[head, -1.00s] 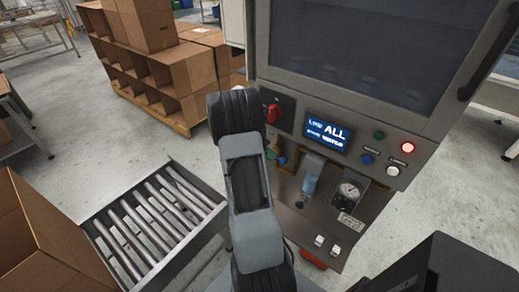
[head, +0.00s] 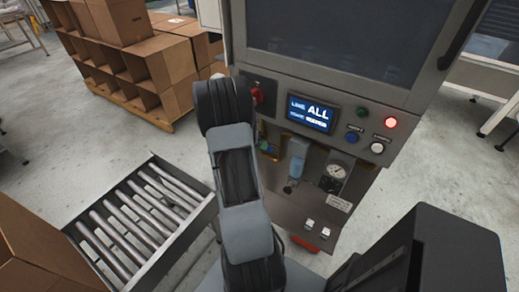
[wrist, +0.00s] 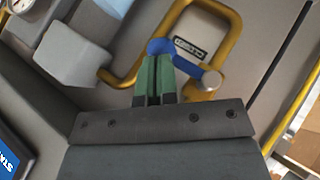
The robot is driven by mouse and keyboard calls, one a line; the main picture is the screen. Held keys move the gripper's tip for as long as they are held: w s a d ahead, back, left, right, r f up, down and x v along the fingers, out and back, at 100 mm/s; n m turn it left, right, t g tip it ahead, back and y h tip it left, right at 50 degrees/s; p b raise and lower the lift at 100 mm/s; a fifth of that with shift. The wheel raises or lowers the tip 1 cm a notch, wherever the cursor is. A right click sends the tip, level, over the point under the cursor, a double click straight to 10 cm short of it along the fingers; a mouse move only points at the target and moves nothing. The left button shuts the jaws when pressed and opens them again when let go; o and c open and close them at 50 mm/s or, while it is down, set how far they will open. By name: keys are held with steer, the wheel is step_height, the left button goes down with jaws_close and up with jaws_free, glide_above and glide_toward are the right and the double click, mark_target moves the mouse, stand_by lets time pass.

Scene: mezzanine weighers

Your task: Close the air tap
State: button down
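The air tap (wrist: 188,62) has a blue lever on a silver round pivot, mounted by a yellow pipe on the grey panel in the wrist view. The lever lies slanted, from the pivot at lower right to its end at upper left. My gripper (wrist: 155,58) has green fingers almost together, with only a thin dark gap. The fingertips overlap the lever's free end, and blue shows beyond them. I cannot tell whether they touch it. In the head view my gripper (head: 264,147) is small and mostly hidden behind my arm.
The machine panel has a lit display (head: 310,113), a red switch (head: 257,96), buttons, a gauge (head: 335,172) and a blue-bowled regulator (head: 298,160) right of the tap. A roller conveyor (head: 140,212) stands at lower left, and cardboard boxes (head: 125,65) are stacked behind.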

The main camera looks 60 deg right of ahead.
steer(key=shift+s+a+f+m+t+b, duration=0.1)
steer(key=shift+s+f+m+t+b, duration=0.3)
steer(key=shift+b, duration=0.75)
steer(key=shift+f, duration=0.15)
steer(key=shift+r, duration=0.2)
steer(key=shift+d+r, duration=0.2)
steer(key=shift+r, duration=0.5)
steer(key=shift+w+a+r, duration=0.1)
steer(key=shift+r, duration=0.15)
steer(key=v, duration=1.3)
steer(key=shift+w+a, duration=0.3)
